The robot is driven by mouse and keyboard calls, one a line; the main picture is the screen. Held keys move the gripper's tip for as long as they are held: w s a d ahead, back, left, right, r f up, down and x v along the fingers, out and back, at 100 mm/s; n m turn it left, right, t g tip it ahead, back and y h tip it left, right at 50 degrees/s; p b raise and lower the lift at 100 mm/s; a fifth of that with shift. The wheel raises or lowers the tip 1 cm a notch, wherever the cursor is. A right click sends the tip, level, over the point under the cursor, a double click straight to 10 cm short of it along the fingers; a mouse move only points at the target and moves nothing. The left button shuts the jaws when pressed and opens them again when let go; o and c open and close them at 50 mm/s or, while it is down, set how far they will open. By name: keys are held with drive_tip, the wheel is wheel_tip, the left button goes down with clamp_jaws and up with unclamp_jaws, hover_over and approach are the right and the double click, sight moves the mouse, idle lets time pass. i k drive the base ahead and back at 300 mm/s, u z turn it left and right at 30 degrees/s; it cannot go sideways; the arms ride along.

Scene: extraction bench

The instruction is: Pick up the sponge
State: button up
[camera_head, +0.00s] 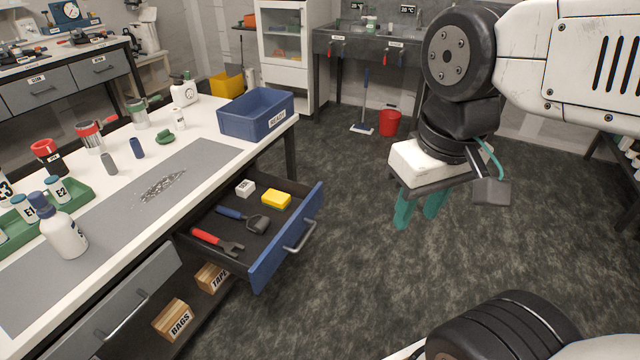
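My gripper (418,212) hangs over the floor to the right of the drawer, well apart from the sponge. Its two teal fingers point down with a gap between them, and nothing shows in that gap.
A blue bin (256,119) stands on the bench corner above. The floor right of the drawer is clear.

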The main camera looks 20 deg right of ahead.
sight(274, 199)
drive_tip(key=z, duration=0.2)
drive_tip(key=i, duration=1.2)
drive_tip(key=u, duration=0.4)
